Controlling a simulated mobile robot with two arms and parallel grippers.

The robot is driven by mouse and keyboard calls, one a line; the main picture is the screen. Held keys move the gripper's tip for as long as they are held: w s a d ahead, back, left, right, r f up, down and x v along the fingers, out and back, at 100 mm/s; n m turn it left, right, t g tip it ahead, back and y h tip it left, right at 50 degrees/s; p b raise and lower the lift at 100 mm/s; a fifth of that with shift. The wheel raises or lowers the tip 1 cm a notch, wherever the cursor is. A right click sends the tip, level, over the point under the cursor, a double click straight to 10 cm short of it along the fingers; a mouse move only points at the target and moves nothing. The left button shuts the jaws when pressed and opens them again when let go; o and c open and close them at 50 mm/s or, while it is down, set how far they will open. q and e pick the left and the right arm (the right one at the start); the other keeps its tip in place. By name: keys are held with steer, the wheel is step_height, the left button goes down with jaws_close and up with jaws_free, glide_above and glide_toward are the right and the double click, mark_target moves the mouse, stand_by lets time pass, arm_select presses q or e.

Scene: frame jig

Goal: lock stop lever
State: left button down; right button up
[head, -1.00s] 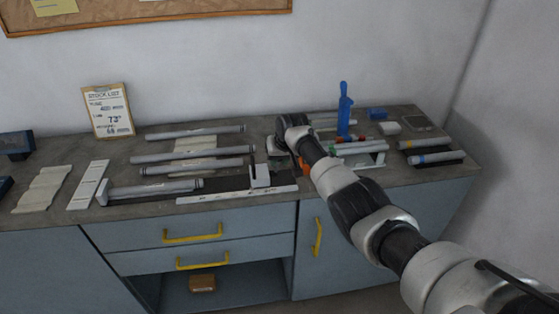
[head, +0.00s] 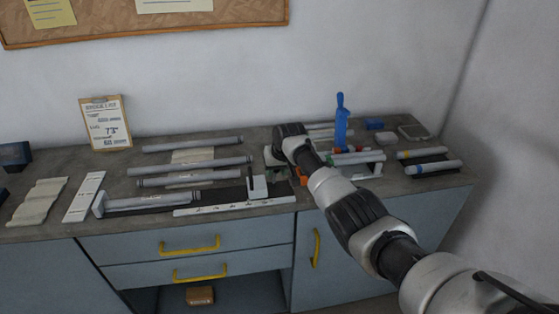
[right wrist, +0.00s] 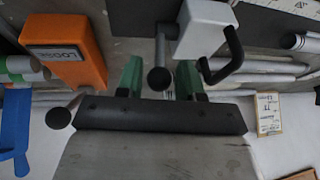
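In the right wrist view, my right gripper (right wrist: 160,72) has two green fingers standing apart. A dark lever with a round black knob (right wrist: 159,79) shows between them, with gaps on both sides. Its rod runs up beside a white block with a black handle (right wrist: 205,28). In the head view, the white upright block (head: 258,187) stands on the jig; my right wrist hides the fingers and lever. My left gripper is out of view.
Grey tubes (head: 195,163) lie on the bench left of my right arm. A blue upright tool (head: 341,125) and tubes with coloured bands (head: 432,167) are on the right. A clipboard (head: 105,123) leans on the wall. Drawers with yellow handles (head: 190,244) are below.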

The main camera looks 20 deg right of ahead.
steer(key=v, duration=1)
steer(key=shift+b, duration=0.35)
steer(key=shift+r, duration=0.1)
